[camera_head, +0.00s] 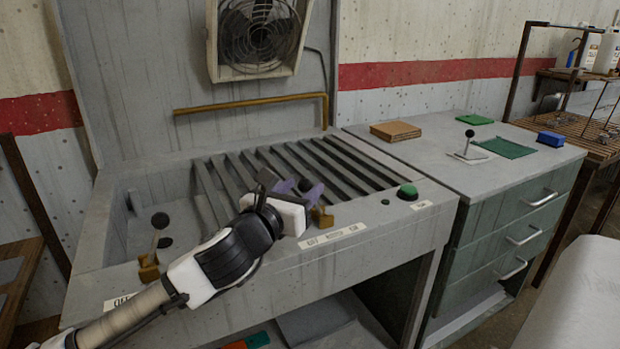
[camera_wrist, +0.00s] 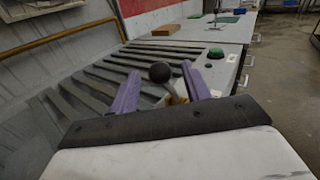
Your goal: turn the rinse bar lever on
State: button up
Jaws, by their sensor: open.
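A lever with a black ball knob (camera_wrist: 160,72) stands between the two purple fingers of my gripper (camera_wrist: 161,80) in the wrist view. Its brass base (camera_head: 322,216) shows in the head view at the sink's front ledge, behind a label plate (camera_head: 332,236); the knob is hidden there by my gripper (camera_head: 298,188). My gripper is open, with one finger on each side of the knob; I cannot tell whether either touches it. A second brass lever (camera_head: 149,262) with a dark knob (camera_head: 160,221) stands on the ledge at the left, near an "OFF" label (camera_head: 123,300).
A brass pipe (camera_head: 250,103) runs along the back wall under a fan (camera_head: 262,32). Dark slats (camera_head: 345,165) cover the sink's right part. A green button (camera_head: 408,191) sits right of the near lever. A counter (camera_head: 440,150) with small items adjoins on the right.

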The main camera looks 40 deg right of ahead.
aim_at(310, 180)
jog(key=shift+x, duration=2.2)
grip_shut()
